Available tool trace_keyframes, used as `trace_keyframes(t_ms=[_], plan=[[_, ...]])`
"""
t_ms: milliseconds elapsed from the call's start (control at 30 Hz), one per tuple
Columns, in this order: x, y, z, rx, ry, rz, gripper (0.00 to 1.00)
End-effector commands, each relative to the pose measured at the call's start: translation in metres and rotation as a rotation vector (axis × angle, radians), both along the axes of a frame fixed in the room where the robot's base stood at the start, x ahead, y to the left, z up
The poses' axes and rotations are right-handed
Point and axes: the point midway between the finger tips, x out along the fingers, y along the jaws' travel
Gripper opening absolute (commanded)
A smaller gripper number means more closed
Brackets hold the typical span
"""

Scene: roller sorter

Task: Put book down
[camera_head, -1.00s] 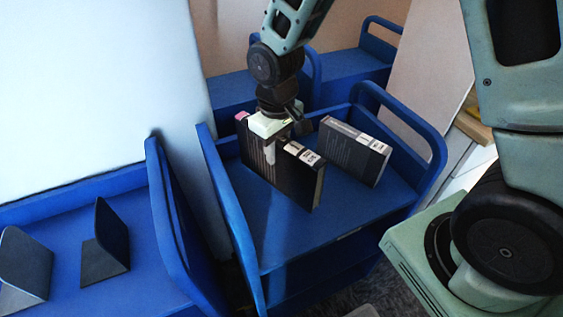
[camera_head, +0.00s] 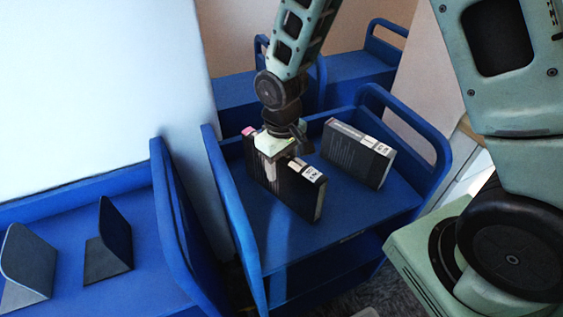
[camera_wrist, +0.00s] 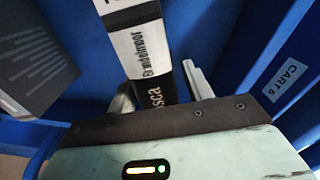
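The book (camera_head: 292,189) is dark with a white-labelled spine and stands upright, angled, above or on the top shelf of a blue cart (camera_head: 340,222); I cannot tell whether its lower edge touches the shelf. My gripper (camera_head: 269,174) comes down from above onto its top edge, with a pale finger against the near cover. In the wrist view the spine (camera_wrist: 146,45) runs between the two fingers of my gripper (camera_wrist: 160,88). The gripper looks shut on the book, though a thin gap seems to show at the right finger.
Another dark book (camera_head: 355,155) stands to the right on the same shelf, apart from the first. The cart has raised blue side walls and a looped end rail (camera_head: 420,125). A second blue cart at left holds grey bookends (camera_head: 109,243). The shelf front is clear.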

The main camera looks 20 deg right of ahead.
Motion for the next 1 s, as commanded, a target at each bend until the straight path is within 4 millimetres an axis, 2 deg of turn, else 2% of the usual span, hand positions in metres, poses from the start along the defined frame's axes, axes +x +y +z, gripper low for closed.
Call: trace_keyframes(t_ms=[267,367,700,800,1000], plan=[[0.001,0.000,0.007,0.001,-0.002,-0.001,0.51],[0.001,0.000,0.021,0.001,-0.005,-0.002,0.51],[0.001,0.000,0.091,0.000,-0.006,-0.001,0.51],[0.001,0.000,0.106,0.000,-0.004,0.001,0.51],[-0.004,0.003,0.123,0.002,-0.001,0.005,0.51]])
